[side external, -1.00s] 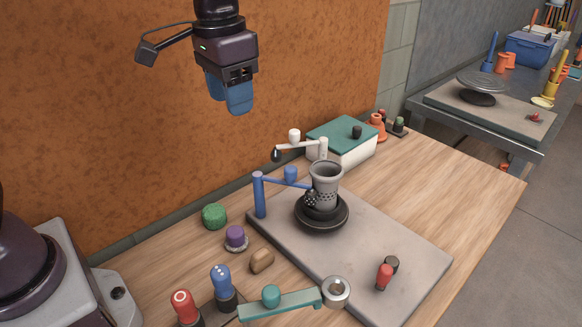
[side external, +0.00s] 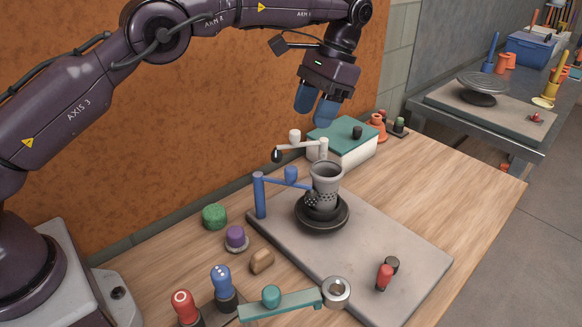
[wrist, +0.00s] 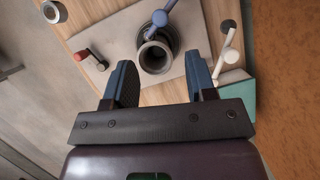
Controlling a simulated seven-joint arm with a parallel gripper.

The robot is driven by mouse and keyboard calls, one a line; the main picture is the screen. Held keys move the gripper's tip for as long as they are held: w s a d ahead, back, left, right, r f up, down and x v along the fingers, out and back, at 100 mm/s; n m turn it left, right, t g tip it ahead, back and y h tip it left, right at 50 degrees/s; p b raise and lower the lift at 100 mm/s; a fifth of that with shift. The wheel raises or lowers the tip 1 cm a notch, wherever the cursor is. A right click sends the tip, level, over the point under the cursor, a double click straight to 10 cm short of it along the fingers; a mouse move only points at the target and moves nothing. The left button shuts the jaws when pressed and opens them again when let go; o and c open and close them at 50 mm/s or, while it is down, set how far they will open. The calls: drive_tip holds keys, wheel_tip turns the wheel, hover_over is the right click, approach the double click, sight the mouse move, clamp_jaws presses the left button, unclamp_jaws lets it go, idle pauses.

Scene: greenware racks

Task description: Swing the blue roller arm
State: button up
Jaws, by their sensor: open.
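The blue roller arm (side external: 272,180) has an upright blue post at the left edge of a grey slab. Its bar reaches right to a dark textured roller (side external: 311,199) beside the grey cup (side external: 326,177); whether they touch I cannot tell. A short blue knob (side external: 291,174) stands on the bar. The cup sits on a dark round wheel (side external: 321,218). In the wrist view the blue arm (wrist: 161,18) lies beyond the cup. My gripper (side external: 314,105) is open and empty, high above the slab's back side. Its blue fingers (wrist: 161,84) are spread in the wrist view.
A white arm (side external: 305,146) with a knob stands behind the cup, near a teal-lidded white box (side external: 342,143). A teal arm (side external: 286,303) lies at the front. Red (side external: 186,308) and blue (side external: 221,287) knobs stand front left. The slab's right part (side external: 400,240) is mostly clear.

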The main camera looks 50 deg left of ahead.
sight(291, 168)
drive_tip(key=x, duration=1.2)
drive_tip(key=shift+f, duration=0.1)
clamp_jaws()
